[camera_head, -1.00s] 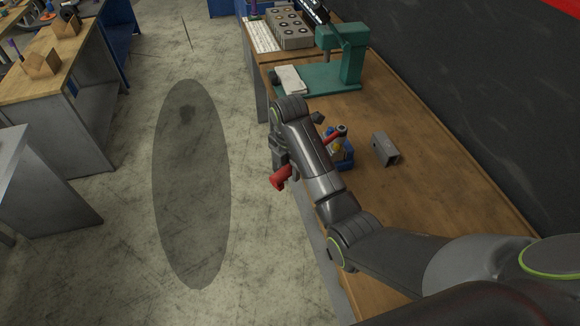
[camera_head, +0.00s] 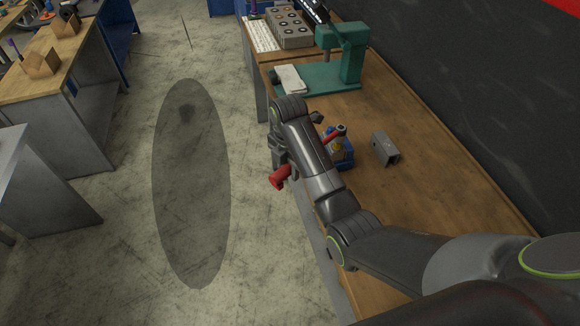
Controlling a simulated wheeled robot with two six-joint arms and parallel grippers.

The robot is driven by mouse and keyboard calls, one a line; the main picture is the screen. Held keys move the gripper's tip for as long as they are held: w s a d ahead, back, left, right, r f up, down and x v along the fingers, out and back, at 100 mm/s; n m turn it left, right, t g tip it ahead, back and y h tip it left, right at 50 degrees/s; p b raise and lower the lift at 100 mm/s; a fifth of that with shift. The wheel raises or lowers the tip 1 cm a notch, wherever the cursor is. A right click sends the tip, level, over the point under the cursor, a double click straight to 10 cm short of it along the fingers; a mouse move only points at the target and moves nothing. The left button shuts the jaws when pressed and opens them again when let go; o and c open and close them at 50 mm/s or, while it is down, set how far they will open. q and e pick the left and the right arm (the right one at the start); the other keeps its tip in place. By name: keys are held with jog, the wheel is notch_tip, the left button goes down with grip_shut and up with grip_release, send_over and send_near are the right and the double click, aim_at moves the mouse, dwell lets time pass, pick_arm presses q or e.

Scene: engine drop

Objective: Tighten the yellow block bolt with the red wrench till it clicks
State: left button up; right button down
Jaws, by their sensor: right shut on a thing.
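The red wrench (camera_head: 279,178) shows on both sides of my right wrist. Its thick red handle hangs out over the bench's front edge, and its other end (camera_head: 335,133) reaches over the blue block. My right gripper (camera_head: 279,160) is shut on the wrench; its fingertips are mostly hidden by the arm. The blue block (camera_head: 346,160) sits on the bench, with a small yellow part (camera_head: 338,147) on it, partly hidden by my arm. I cannot tell whether the wrench head is seated on the bolt. My left gripper is not in view.
A grey metal bracket (camera_head: 385,149) stands on the wooden bench (camera_head: 430,190) right of the block. The bench's right part is clear.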

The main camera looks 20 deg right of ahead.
jog(key=shift+f, duration=1.6)
jog(key=c, duration=1.8)
grip_release()
grip_shut()
